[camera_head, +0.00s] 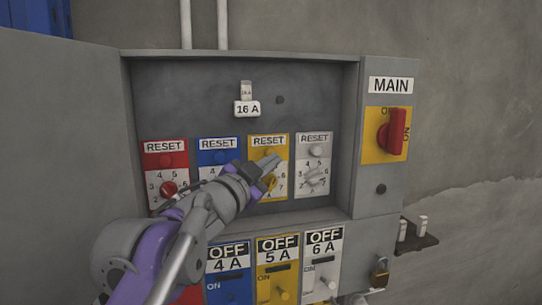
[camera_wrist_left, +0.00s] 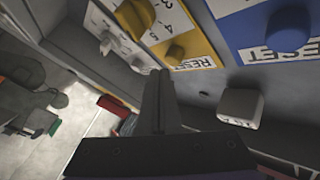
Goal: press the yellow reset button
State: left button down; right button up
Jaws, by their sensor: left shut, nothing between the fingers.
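The yellow reset panel (camera_head: 283,149) is third in a row inside the open cabinet. Its round yellow button (camera_head: 269,154) sits under the RESET label, and a yellow dial (camera_head: 269,183) is below it. In the left wrist view, turned over, the yellow button (camera_wrist_left: 177,53) and dial (camera_wrist_left: 137,17) both show. My left gripper (camera_head: 268,164) is shut and empty, in front of the yellow panel near the button. In the left wrist view its closed fingertips (camera_wrist_left: 158,76) appear just beside the button; I cannot tell whether they touch it. My right gripper is out of view.
Red (camera_head: 166,160), blue (camera_head: 219,157) and white (camera_head: 316,151) reset buttons flank the yellow one. A white 16 A block (camera_head: 247,108) protrudes above. The red MAIN switch (camera_head: 392,131) is at right. OFF levers line the lower edge. The cabinet door (camera_head: 65,130) stands open at left.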

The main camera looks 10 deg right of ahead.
pick_arm(q)
jog(key=shift+s, duration=0.1)
jog(key=s, duration=0.5)
jog(key=shift+d, duration=0.1)
dwell(0.4)
dwell(0.6)
